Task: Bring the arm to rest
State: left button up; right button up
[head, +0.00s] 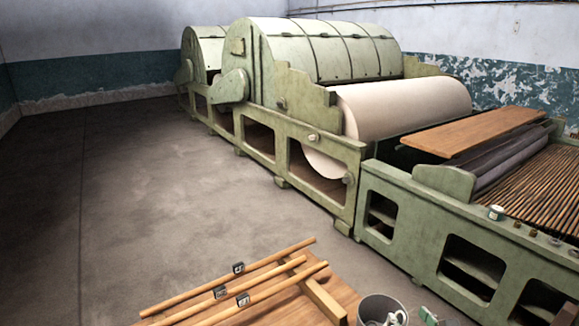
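Neither of my grippers nor my arms can be made out in the head view. Wooden sticks (240,283) with small black tags lie side by side at the bottom middle. They rest across a wooden crosspiece (322,300) on a wooden table top (345,290), which the lower picture edge cuts off. A grey cup (383,306) with pale items inside stands at the right of the table. A small greenish object (428,316) beside the cup is mostly cut off and cannot be identified.
A long pale green machine (265,115) with a white roller (405,105) fills the back and right. The concrete floor (150,190) at left is clear.

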jog(key=s+a+f+m+g+y, duration=0.1)
jog(key=s+a+f+m+g, duration=0.3)
jog(key=s+f+m, duration=0.85)
jog(key=s+a+f+m+g+y, duration=0.15)
jog(key=s+f+m+g, duration=0.55)
jog(key=m, duration=1.1)
notch_tip(320, 180, down, 23)
jog(key=s, duration=0.2)
jog(key=s+d+f+g+h, duration=0.1)
jog(key=s+d+f, duration=0.1)
jog(key=s+f, duration=1.5)
jog(key=shift+d, duration=0.35)
jog(key=shift+s+n, duration=0.1)
jog(key=shift+n, duration=0.15)
